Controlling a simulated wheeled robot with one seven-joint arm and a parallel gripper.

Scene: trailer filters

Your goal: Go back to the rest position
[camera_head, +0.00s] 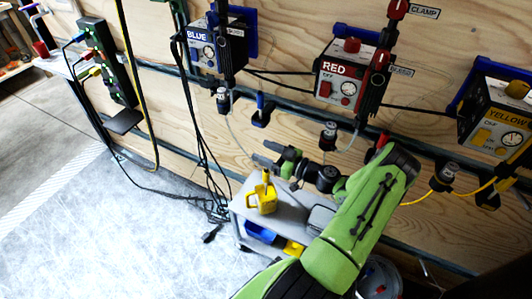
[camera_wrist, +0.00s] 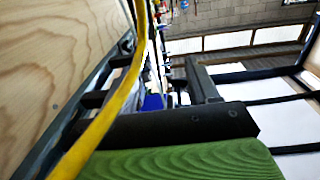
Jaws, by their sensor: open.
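My green arm reaches up from the bottom of the head view, and my gripper (camera_head: 268,154) points left in front of the plywood wall. It is open, and I see nothing between its fingers. In the wrist view the dark gripper parts (camera_wrist: 190,100) show above a green body part of mine.
Blue (camera_head: 203,52), red (camera_head: 340,85) and yellow (camera_head: 497,120) boxes hang on the plywood wall. A power strip (camera_head: 108,62) and dangling black cables are at left. A yellow cable (camera_wrist: 112,105) runs close by in the wrist view. The floor (camera_head: 90,225) at left is clear.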

